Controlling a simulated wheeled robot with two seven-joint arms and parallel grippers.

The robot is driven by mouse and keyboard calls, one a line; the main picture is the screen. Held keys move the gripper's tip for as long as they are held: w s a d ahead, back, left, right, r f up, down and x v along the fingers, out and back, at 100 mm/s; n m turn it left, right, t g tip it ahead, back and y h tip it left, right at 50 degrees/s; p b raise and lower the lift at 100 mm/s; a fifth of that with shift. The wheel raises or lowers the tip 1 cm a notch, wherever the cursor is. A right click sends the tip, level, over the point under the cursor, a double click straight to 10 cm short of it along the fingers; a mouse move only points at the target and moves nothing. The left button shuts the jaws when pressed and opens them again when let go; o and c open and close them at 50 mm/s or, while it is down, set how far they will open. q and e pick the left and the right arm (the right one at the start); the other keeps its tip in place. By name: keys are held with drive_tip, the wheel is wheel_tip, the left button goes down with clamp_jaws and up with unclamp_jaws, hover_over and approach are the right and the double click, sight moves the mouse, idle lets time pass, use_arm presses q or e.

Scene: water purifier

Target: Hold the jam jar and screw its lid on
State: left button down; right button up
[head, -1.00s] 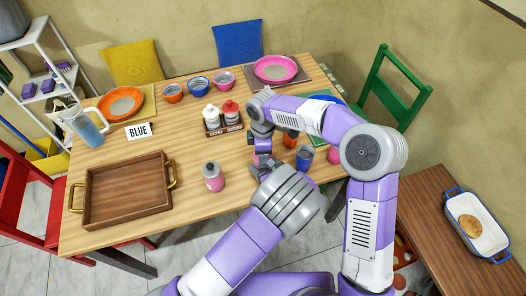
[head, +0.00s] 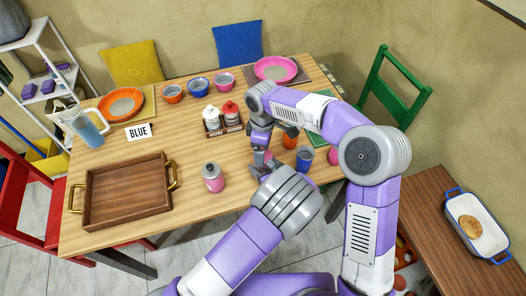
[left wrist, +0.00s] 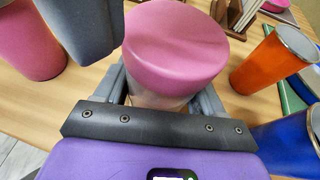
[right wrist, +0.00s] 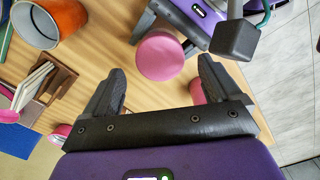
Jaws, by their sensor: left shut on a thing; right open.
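The jam jar has a pink lid (left wrist: 175,45) on top and a pale body (left wrist: 155,100) below. My left gripper (left wrist: 165,100) is shut around the body, under the lid. In the right wrist view the lid (right wrist: 160,56) is seen from above, just beyond my right gripper (right wrist: 158,85). My right gripper is open, its fingers spread and apart from the lid. In the head view the jar is mostly hidden between my right gripper (head: 260,145) and left gripper (head: 268,168). The lid sits on the jar; how tightly cannot be told.
An orange cup (head: 290,138) and a blue cup (head: 304,158) stand close to the right. A pink bottle with a grey top (head: 213,178) stands left. A condiment rack (head: 222,120) is behind. A wooden tray (head: 128,192) lies at the left. Table between tray and bottle is clear.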

drive_tip(key=shift+r, duration=0.65)
drive_tip(key=shift+c, duration=0.4)
drive_tip(key=r+m, duration=0.1)
drive_tip(key=m, duration=0.3)
drive_tip(key=shift+r, duration=0.4)
drive_tip(key=m, duration=0.1)
drive_tip(key=r+m, duration=0.1)
drive_tip(key=m, duration=0.1)
drive_tip(key=shift+r, duration=0.3)
drive_tip(key=shift+f, duration=0.15)
drive_tip(key=shift+f, duration=3.95)
drive_tip(key=shift+c, duration=0.4)
